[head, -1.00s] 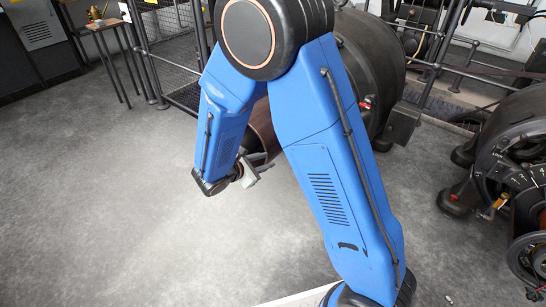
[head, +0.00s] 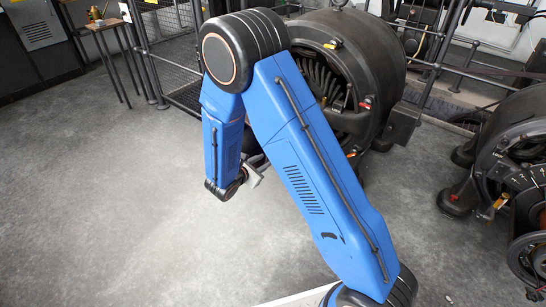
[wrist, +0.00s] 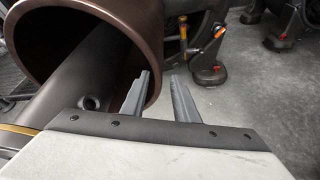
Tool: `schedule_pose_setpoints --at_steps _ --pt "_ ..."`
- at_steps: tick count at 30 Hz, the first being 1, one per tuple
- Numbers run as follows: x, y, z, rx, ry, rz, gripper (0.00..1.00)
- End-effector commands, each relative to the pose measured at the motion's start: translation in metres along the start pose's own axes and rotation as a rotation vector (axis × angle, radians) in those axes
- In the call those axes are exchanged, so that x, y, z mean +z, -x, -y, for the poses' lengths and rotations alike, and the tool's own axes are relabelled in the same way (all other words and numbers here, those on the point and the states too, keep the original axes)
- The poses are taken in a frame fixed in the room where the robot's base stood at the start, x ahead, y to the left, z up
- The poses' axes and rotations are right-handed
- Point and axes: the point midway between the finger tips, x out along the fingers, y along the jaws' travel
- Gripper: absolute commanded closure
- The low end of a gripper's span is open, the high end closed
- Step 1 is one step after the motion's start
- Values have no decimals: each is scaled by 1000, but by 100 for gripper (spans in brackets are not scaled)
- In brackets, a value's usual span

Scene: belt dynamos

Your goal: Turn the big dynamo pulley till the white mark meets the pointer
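The big dynamo (head: 385,60) is a dark round machine behind my blue arm in the head view. Its brown pulley (wrist: 152,25) fills the upper left of the wrist view, with its hollow side facing the camera. Inside it runs a dark bar (wrist: 125,65) with a round hole. My gripper (wrist: 160,74) is open, its two grey fingers apart. The left finger overlaps the pulley's lower right rim in the picture; the right finger is just outside it. I cannot tell whether either touches. In the head view my arm mostly hides the pulley. I make out neither white mark nor pointer.
A second dark machine (head: 520,140) with a numbered dial and a wheel stands at the right. Railings (head: 165,50) and a small table (head: 103,27) are at the back left. The grey floor (head: 110,200) is clear at left and front.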

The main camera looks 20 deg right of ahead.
Motion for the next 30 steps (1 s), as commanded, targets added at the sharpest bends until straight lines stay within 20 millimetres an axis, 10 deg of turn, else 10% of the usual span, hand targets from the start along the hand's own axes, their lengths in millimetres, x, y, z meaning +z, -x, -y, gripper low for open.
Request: schedule_pose_setpoints --at_steps 15,28,30 --pt "0 -78 0 -1 0 0 73" --pt "0 -86 0 0 -1 0 73" --pt "0 -86 0 0 -1 0 87"
